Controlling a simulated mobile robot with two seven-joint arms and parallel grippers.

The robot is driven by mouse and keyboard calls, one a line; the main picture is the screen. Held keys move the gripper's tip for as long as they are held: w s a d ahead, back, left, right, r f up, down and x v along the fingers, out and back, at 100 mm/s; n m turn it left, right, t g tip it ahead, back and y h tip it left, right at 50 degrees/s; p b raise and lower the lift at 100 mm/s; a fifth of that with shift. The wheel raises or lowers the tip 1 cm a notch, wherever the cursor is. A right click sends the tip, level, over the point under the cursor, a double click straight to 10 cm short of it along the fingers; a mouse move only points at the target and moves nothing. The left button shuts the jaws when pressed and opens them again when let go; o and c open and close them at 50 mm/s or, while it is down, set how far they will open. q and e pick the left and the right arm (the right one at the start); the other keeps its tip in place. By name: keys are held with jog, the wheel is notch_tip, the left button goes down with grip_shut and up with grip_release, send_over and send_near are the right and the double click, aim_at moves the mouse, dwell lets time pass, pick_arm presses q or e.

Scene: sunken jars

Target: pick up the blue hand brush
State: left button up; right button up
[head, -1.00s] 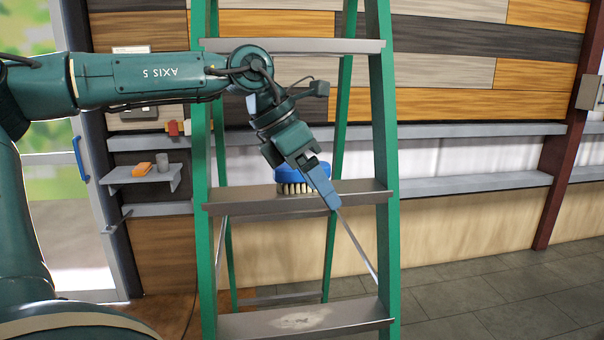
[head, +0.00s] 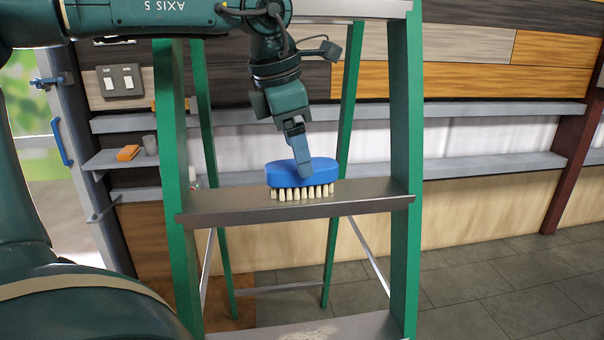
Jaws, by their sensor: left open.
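The blue hand brush (head: 278,176) stands bristles down on a step of the green ladder (head: 230,205). Its blue back faces up and its pale bristles touch the step. My left gripper (head: 304,172) points down at the brush, its blue fingers in front of the middle of the brush's back. The jaws are open, though the fingers overlap in this view. I cannot tell whether they touch the brush. The fingers hide a small part of its top. My right gripper is not in view.
The ladder's green side rails (head: 400,150) rise left and right of the brush. Another step (head: 320,330) lies below. Behind are grey wall shelves (head: 490,168), with an orange block (head: 128,153) and a grey cup (head: 150,145) on a small shelf at left.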

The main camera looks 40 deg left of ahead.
pick_arm(q)
jog(key=x, duration=0.4)
jog(key=shift+w+f+p, duration=0.1)
jog(key=shift+f+p, duration=0.2)
jog(key=shift+p, duration=0.1)
jog(key=c, duration=1.1)
